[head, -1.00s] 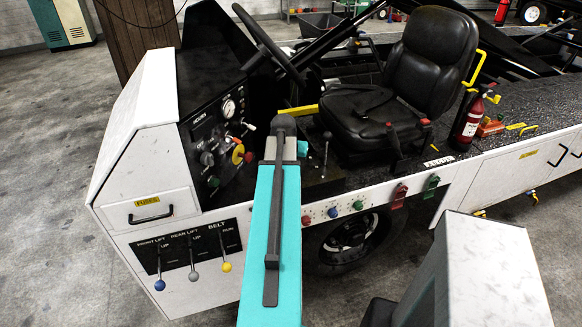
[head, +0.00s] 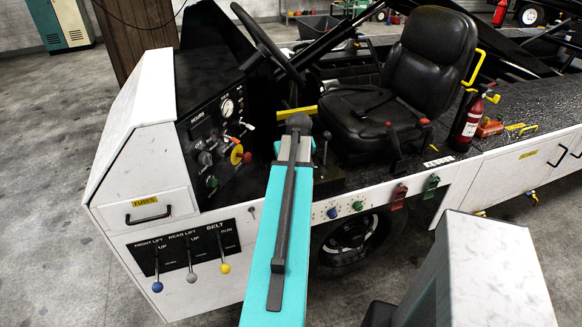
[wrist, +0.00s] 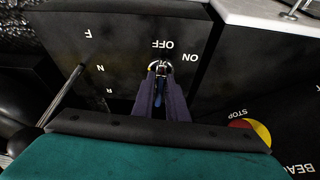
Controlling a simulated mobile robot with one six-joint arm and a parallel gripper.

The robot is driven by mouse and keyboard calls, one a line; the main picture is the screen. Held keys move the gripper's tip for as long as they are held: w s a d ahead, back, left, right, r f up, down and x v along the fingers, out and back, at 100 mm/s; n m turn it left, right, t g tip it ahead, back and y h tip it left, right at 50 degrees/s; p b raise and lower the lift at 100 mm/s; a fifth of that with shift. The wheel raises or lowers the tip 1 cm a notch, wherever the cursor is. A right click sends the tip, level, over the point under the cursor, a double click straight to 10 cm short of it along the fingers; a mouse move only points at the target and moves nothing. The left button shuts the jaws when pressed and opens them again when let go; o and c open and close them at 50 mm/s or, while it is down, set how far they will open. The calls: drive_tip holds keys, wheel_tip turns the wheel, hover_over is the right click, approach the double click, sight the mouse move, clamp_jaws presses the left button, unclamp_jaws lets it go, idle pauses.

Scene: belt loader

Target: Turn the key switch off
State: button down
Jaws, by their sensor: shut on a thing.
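In the wrist view, the key switch (wrist: 161,65) sits on a black panel between the upside-down words OFF and ON. My gripper (wrist: 160,73) is shut on it, with both dark fingers reaching up to the small metal and yellowish part. The key's exact angle is too small to tell; OFF lies just above it and ON to its upper right. In the head view, my turquoise arm hides the fingers and the key switch.
A red and yellow STOP button (wrist: 250,130) is to the lower right of my fingers. A thin lever (wrist: 66,84) stands to the left beside the F, N, R marks. In the head view, the steering wheel (head: 268,45) and black seat (head: 425,60) are close by.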

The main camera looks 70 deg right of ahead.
drive_tip(key=shift+w+n, duration=0.1)
drive_tip(key=shift+n, duration=0.4)
drive_tip(key=c, duration=1.7)
unclamp_jaws()
drive_tip(key=shift+c, duration=0.2)
drive_tip(key=shift+r, duration=0.15)
drive_tip(key=b+v, duration=0.3)
drive_tip(key=v, duration=1)
drive_tip(key=shift+s+r, duration=0.25)
drive_tip(key=shift+s, duration=0.05)
drive_tip(key=shift+d, duration=0.1)
